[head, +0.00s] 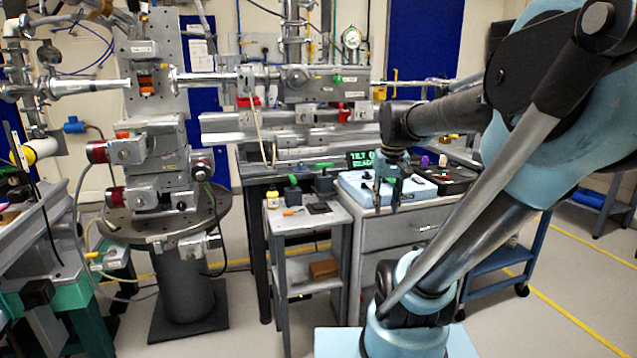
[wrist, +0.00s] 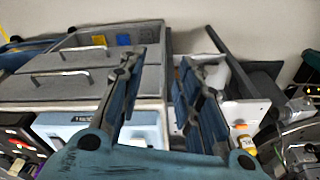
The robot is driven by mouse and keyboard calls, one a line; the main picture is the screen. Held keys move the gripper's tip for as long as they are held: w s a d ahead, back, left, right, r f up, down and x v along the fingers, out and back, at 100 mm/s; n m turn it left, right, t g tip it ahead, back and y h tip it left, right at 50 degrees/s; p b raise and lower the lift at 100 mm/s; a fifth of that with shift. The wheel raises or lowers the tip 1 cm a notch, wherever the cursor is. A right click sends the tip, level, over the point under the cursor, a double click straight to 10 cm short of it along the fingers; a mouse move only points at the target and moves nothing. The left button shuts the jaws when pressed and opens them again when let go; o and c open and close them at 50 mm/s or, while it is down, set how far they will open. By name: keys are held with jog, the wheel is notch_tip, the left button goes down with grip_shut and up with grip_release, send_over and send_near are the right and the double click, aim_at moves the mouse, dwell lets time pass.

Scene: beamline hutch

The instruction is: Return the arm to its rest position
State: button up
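My arm (head: 520,120) reaches in from the right of the head view, bent high, with its forearm stretched left. My gripper (head: 386,207) points down in front of the drawer cabinet, over or near the front edge of its top. In the wrist view my gripper (wrist: 162,62) shows two blue-grey fingers spread apart with nothing between them. I see no object held. The exact gap between the fingertips and the cabinet top cannot be told.
A round-topped sample stage (head: 180,228) stands further left. Floor at right (head: 590,275) is fairly open.

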jog(key=s+f, duration=1.1)
jog(key=f, duration=0.1)
jog(key=shift+f+t, duration=0.15)
jog(key=shift+t, duration=0.15)
